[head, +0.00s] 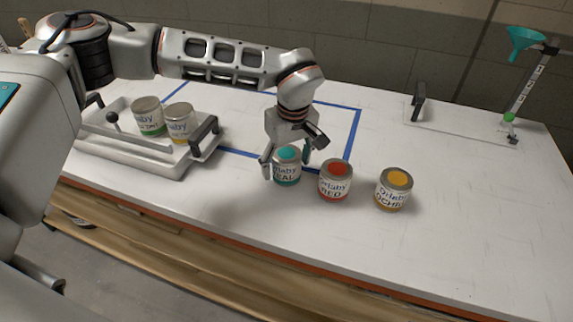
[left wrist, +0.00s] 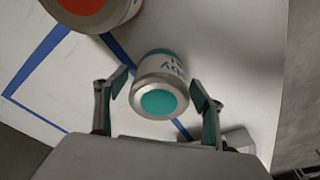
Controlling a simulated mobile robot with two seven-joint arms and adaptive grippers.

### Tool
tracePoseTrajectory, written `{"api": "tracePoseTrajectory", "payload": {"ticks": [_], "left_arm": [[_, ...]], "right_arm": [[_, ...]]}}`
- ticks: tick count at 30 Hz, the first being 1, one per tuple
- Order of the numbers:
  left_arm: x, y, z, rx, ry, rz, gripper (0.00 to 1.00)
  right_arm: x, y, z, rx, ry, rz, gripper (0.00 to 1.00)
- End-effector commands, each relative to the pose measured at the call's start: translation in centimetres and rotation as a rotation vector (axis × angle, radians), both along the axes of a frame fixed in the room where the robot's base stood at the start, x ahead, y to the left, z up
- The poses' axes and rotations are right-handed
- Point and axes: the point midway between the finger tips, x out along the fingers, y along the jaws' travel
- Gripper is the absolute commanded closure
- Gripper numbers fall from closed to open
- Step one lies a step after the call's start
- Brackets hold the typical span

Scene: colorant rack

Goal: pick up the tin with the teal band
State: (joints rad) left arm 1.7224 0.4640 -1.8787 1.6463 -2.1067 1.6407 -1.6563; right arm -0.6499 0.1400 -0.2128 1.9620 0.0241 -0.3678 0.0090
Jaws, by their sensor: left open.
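The tin with the teal band (head: 286,167) stands upright on the white table, with a teal spot on its lid and a label that seems to read TEAL. My left gripper (head: 286,160) is open above and around it, one finger on each side. In the left wrist view the teal tin (left wrist: 160,86) lies between the two open fingers (left wrist: 160,98), with a visible gap on both sides. My right gripper is not in view.
A red tin (head: 335,181) stands close right of the teal one, then an ochre tin (head: 393,189). A tray (head: 150,160) at left holds two tins. Blue tape (head: 357,135) marks the table.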

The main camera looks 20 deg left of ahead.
Motion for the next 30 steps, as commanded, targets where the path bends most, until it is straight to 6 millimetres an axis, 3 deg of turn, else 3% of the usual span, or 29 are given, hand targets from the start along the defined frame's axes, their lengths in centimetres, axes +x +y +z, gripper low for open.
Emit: {"api": "tracePoseTrajectory", "payload": {"ticks": [6, 11, 12, 23, 30], "left_arm": [[0.0, 0.0, 0.0, -0.001, -0.001, 0.000, 0.32], [0.0, 0.0, 0.0, 0.000, 0.000, 0.000, 0.73], [0.0, 0.0, 0.0, 0.000, 0.000, 0.000, 0.77], [0.1, 0.0, 0.3, -0.001, -0.002, 0.000, 0.77], [0.1, 0.0, 2.7, -0.001, -0.004, -0.001, 0.77]], "right_arm": [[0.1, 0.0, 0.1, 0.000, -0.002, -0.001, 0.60], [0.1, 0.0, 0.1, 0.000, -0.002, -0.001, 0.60], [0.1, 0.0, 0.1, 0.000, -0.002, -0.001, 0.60], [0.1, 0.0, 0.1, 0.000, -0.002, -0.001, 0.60], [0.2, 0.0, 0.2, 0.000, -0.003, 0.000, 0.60]]}}
